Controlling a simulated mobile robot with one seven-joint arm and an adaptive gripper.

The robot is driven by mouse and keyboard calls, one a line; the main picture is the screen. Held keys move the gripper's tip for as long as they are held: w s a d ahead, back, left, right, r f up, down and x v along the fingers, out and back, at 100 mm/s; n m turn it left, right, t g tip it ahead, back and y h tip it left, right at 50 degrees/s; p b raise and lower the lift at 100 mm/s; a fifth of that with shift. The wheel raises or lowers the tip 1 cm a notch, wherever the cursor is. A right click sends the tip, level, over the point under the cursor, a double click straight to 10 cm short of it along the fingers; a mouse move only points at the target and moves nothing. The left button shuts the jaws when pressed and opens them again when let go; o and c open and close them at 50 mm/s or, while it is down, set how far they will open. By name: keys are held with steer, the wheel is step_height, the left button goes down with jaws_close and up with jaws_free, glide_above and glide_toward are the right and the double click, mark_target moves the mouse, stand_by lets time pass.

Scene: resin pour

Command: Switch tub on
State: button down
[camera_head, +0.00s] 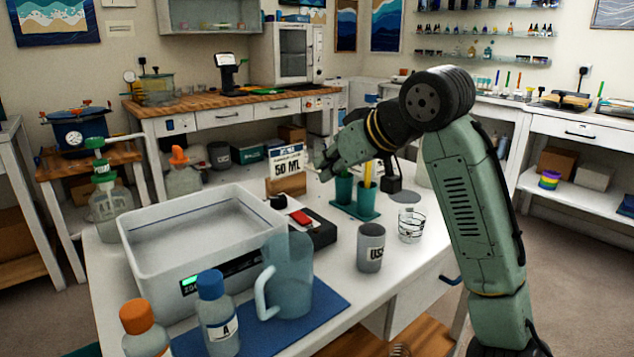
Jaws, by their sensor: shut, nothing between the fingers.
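The white tub (133,240) stands on the table at left, with clear liquid or a pale floor inside. A small display (222,270) on its front glows green; its text is too small to read surely. A black box (322,236) with a red rocker or button (300,217) sits against the tub's right side. A black knob (279,201) is at the tub's back right corner. My gripper (322,171) is shut and empty, above and behind the black box, near the "50 ML" sign (287,166). It is apart from the red part.
A clear pitcher (289,280) and a bottle marked A (217,318) stand in front of the tub, with an orange-capped bottle (143,332). A grey cup (370,247), a glass (411,226) and green cups (343,187) stand to the right. The table's front right is clear.

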glide_above(303, 215)
steer(key=f, duration=0.5)
steer(key=shift+s+d+f, duration=0.15)
steer(key=shift+s+d, duration=0.1)
steer(key=shift+s, duration=0.1)
steer(key=f, duration=0.2)
steer(key=shift+w+a+f, duration=0.15)
steer(key=shift+w+f, duration=0.05)
steer(key=shift+f, duration=0.1)
steer(key=shift+w+f, duration=0.1)
steer(key=shift+f, duration=0.65)
steer(key=shift+a, duration=0.1)
steer(key=shift+w+a+f+p, duration=0.15)
steer(key=shift+w+f+p, duration=0.05)
steer(key=shift+f+p, duration=0.15)
steer(key=shift+s, duration=0.1)
